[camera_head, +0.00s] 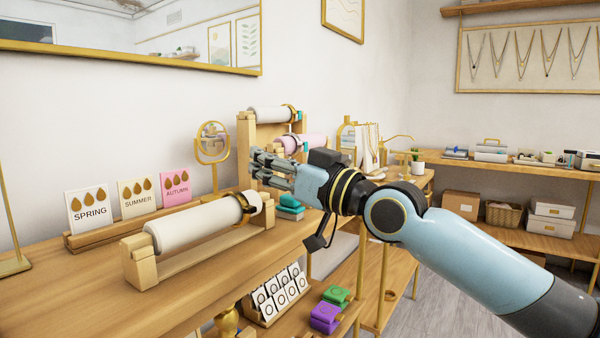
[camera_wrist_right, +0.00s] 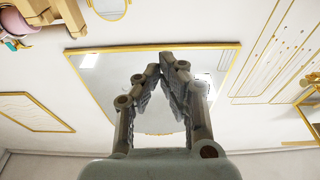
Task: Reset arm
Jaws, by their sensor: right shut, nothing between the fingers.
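My right arm reaches in from the right in the head view. My right gripper (camera_head: 268,168) is shut and empty, held in the air above the right end of the wooden counter (camera_head: 60,290). My left gripper is not in view.
SPRING (camera_head: 90,212), SUMMER (camera_head: 138,197) and AUTUMN (camera_head: 176,188) cards stand on the counter. A taller stand with rolls (camera_head: 270,115) and a small round mirror (camera_head: 212,142) are behind the gripper. Purple (camera_head: 325,317) and green (camera_head: 336,295) items lie below.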

